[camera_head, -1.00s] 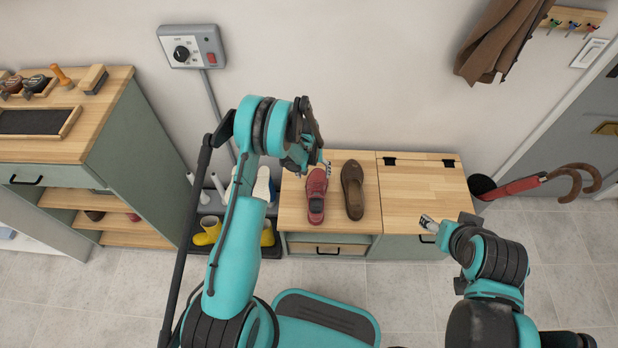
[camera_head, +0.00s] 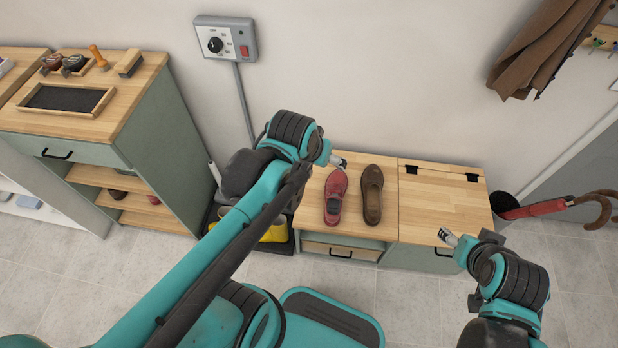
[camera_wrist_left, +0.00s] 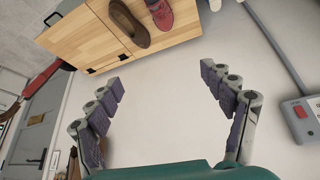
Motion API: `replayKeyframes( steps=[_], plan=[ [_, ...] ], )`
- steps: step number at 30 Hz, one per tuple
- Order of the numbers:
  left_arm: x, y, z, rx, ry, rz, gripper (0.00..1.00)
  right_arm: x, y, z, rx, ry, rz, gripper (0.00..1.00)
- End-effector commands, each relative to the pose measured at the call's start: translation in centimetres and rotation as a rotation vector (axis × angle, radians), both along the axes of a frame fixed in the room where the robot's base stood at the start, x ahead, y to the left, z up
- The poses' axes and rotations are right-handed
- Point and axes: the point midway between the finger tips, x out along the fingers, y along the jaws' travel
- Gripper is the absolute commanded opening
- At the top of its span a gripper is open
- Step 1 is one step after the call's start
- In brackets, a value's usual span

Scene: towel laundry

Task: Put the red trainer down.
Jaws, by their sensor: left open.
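The red trainer (camera_head: 335,197) lies on the wooden top of the bench (camera_head: 437,203), left of a brown shoe (camera_head: 373,194). It also shows at the top of the left wrist view (camera_wrist_left: 161,14), partly cut off by the frame edge. My left gripper (camera_head: 339,162) is just above and behind the trainer in the head view, near the wall. In the left wrist view the left gripper (camera_wrist_left: 162,85) has its fingers wide apart with nothing between them. My right gripper (camera_head: 446,236) is in front of the bench's right part, apart from the shoes; its finger gap is not clear.
A cabinet (camera_head: 150,130) with a tray (camera_head: 65,98) and brushes stands at the left. Yellow boots (camera_head: 275,230) stand left of the bench, partly behind my left arm. A control box (camera_head: 226,39) and a brown coat (camera_head: 545,45) are on the wall. The bench's right half is clear.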

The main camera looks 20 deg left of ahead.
Motion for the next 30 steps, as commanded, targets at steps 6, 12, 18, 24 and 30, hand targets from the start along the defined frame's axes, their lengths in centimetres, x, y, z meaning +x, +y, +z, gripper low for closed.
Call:
replayKeyframes(
  steps=[6, 12, 18, 24, 30],
  plan=[
    [-5.1, -0.1, 0.0, 0.031, -0.084, -0.035, 0.81, 0.0, 0.0, 0.0, 0.0, 0.0, 0.0, 0.61],
    [-6.4, -0.1, -0.2, 0.041, -0.113, -0.048, 0.81, 0.0, 0.0, 0.0, 0.0, 0.0, 0.0, 0.61],
    [-6.4, -0.1, -0.2, 0.042, -0.115, -0.048, 0.81, 0.0, 0.0, 0.0, 0.0, 0.0, 0.0, 0.61],
    [-6.4, -0.1, -0.2, 0.041, -0.114, -0.048, 0.81, 0.0, 0.0, 0.0, 0.0, 0.0, 0.0, 0.61],
    [-6.4, -0.1, -0.2, 0.041, -0.114, -0.048, 0.81, 0.0, 0.0, 0.0, 0.0, 0.0, 0.0, 0.61]
  ],
)
